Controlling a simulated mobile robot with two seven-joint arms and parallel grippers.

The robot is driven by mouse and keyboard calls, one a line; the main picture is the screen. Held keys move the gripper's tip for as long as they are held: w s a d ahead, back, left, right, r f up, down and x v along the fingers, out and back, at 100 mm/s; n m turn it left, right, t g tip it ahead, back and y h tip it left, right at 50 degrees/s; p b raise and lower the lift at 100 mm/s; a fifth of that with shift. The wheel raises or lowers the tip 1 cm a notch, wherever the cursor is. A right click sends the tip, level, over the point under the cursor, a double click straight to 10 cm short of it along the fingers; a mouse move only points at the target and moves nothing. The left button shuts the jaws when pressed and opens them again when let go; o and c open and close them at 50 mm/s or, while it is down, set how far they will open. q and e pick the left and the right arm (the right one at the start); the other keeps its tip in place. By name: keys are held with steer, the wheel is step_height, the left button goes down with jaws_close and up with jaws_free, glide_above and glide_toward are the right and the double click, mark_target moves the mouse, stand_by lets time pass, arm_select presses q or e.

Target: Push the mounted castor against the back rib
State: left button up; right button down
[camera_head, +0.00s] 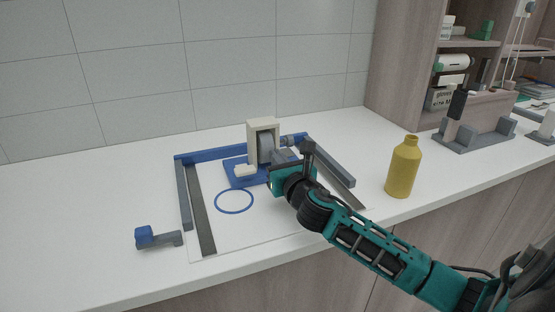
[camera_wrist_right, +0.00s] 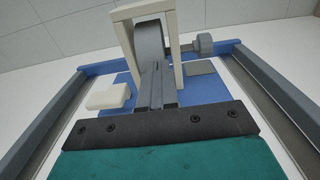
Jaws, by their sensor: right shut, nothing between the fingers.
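The mounted castor is a grey wheel in a cream upright frame (camera_head: 252,141) on a blue base plate (camera_head: 235,178). It stands upright near the blue back rib (camera_head: 205,154); I cannot tell whether plate and rib touch. In the right wrist view the cream frame (camera_wrist_right: 176,70) rises straight ahead, with the rib (camera_wrist_right: 103,68) behind it. My right gripper (camera_head: 272,162) is at the front of the castor. Its shut, empty fingers (camera_wrist_right: 156,84) point at the wheel; contact is unclear. My left gripper is out of view.
Grey side rails (camera_head: 184,197) flank the white mat. A blue ring (camera_head: 234,201) lies in front of the castor. A grey-and-blue part (camera_head: 146,238) lies left, and a yellow bottle (camera_head: 404,168) stands right of my arm.

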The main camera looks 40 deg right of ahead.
mark_target(253, 125)
steer(key=shift+w, duration=0.25)
steer(key=p+x, duration=0.1)
steer(key=x, duration=0.3)
steer(key=shift+d+r, duration=0.1)
steer(key=shift+r, duration=0.05)
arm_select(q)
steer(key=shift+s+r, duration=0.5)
arm_select(e)
steer(key=shift+r, duration=0.15)
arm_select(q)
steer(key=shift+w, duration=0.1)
arm_select(e)
steer(key=shift+w+d, duration=0.1)
steer(key=shift+d, duration=0.05)
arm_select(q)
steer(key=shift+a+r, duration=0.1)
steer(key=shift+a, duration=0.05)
